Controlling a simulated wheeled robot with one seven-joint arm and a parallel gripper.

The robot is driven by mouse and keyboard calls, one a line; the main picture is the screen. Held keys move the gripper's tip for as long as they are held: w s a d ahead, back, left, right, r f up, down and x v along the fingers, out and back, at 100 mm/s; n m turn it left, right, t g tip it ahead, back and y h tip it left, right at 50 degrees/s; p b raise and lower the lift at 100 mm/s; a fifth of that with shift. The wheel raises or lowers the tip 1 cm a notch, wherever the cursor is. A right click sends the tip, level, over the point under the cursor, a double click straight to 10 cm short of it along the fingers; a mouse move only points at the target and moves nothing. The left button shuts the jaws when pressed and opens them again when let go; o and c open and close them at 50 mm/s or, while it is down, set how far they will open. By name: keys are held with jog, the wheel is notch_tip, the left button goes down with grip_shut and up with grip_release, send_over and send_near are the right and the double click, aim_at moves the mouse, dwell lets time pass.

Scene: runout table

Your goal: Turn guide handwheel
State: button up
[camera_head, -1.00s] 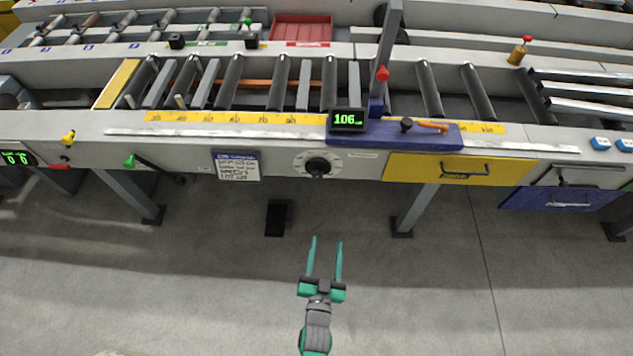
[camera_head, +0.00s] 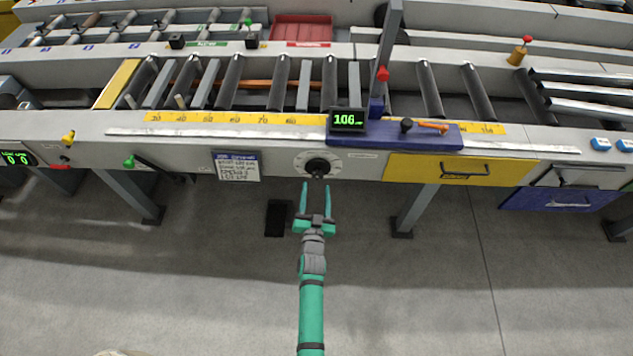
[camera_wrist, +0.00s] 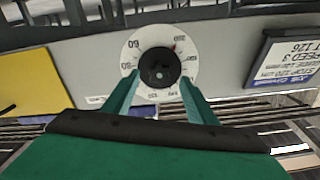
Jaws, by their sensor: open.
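The guide handwheel is a small black knob (camera_head: 317,167) on a white round dial on the table's front face. In the wrist view the knob (camera_wrist: 160,68) sits in the middle of the numbered dial (camera_wrist: 134,46), with a red mark at its upper right. My gripper (camera_head: 317,186) is open and empty, its two teal fingers pointing at the knob from the front and just below it in the head view. In the wrist view the fingertips (camera_wrist: 159,84) lie to either side of the knob's lower part. I cannot tell if they touch it.
A green-lit display (camera_head: 348,119) reading about 106 sits on a blue guide carriage (camera_head: 390,136). A printed card (camera_head: 237,167) hangs left of the dial, and a yellow drawer (camera_head: 460,168) is to its right.

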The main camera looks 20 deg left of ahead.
aim_at(317, 178)
jog(key=shift+x, duration=2.1)
jog(key=c, duration=1.1)
